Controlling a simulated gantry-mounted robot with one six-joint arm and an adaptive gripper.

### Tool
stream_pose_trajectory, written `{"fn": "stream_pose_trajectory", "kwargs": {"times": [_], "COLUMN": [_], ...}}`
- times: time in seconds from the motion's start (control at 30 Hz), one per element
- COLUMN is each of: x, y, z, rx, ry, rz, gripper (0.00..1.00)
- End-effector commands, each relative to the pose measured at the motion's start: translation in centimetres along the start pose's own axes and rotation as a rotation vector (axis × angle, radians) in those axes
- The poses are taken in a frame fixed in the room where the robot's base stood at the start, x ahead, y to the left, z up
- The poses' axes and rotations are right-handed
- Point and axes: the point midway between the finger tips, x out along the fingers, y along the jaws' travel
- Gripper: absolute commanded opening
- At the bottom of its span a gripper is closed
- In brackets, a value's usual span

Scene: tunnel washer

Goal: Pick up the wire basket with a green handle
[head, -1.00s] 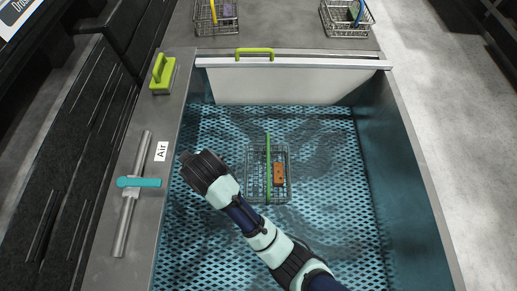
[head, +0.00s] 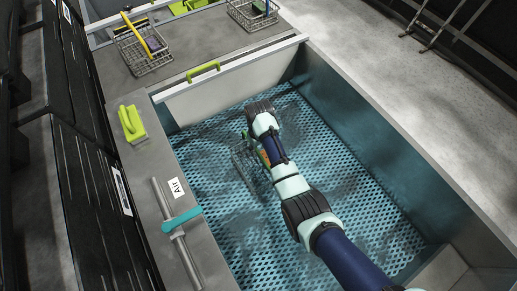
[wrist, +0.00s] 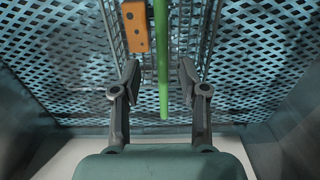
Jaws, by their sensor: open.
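The wire basket (head: 243,172) with the green handle sits on the perforated blue floor of the tub. My arm hides part of it in the head view. An orange block (head: 264,158) lies in it. In the wrist view, the green handle (wrist: 162,50) reaches down the picture, its near end between my fingers. The orange block (wrist: 136,27) and basket wires (wrist: 204,30) show beyond the fingers. My gripper (wrist: 158,80) is open, one finger on each side of the handle with gaps. In the head view, my gripper (head: 256,104) is over the basket's far end; contact cannot be told.
A white gate (head: 225,84) with a green grip (head: 203,71) closes the tub's far end. Beyond it stand a yellow-handled basket (head: 146,61) and another basket (head: 252,17). A green-handled block (head: 131,123) and a teal lever (head: 182,220) are on the left ledge.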

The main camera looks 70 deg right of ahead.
Motion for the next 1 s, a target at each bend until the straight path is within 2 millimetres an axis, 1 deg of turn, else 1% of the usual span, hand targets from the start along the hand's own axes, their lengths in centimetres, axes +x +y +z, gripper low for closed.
{"fn": "stream_pose_trajectory", "kwargs": {"times": [0.03,0.1,0.23,0.3,0.47,0.5,0.57,0.7,0.77,1.0], "x": [1.0,2.4,4.7,5.1,4.8,4.8,4.8,4.8,4.8,4.8], "y": [-0.1,-0.2,-0.2,-0.2,-0.2,-0.2,-0.2,-0.2,-0.2,-0.2], "z": [0.0,0.0,0.0,0.0,-0.1,-0.1,-0.1,0.0,0.0,-0.1], "rx": [0.000,0.000,0.000,0.000,0.000,0.000,0.000,0.000,0.000,-0.001], "ry": [-0.001,-0.001,-0.001,-0.001,0.000,0.000,0.000,0.000,0.000,0.000], "rz": [0.000,0.000,0.000,0.000,0.000,0.000,0.000,0.000,0.000,0.000], "gripper": [0.43,0.43,0.43,0.43,0.43,0.42,0.32,0.08,0.00,0.00]}}
